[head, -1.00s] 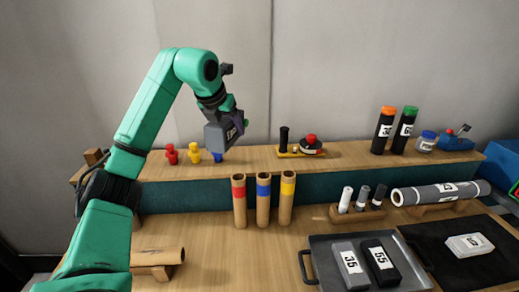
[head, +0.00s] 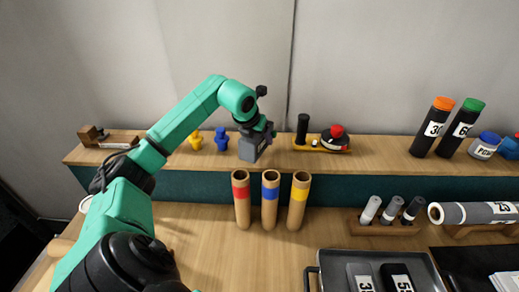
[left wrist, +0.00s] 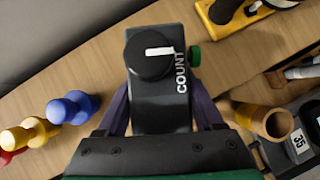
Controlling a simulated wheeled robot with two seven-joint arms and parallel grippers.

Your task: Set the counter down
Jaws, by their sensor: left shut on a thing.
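The counter (head: 253,148) is a dark grey box. In the left wrist view the counter (left wrist: 162,95) shows a black knob with a white mark, a green side knob and the letters "COUNT". My left gripper (head: 258,130) is shut on it; its purple fingers (left wrist: 162,115) flank the box in the left wrist view. The counter is at the raised wooden shelf (head: 390,160), right of the blue peg (head: 222,139). I cannot tell whether its base touches the shelf. My right gripper is not in view.
A yellow peg (head: 195,140) stands left of the blue one; a red peg (left wrist: 10,155) shows at the left wrist view's edge. Right of the counter is a yellow-based device (head: 320,145) with a red knob. Several banded tubes (head: 270,200) stand below in front.

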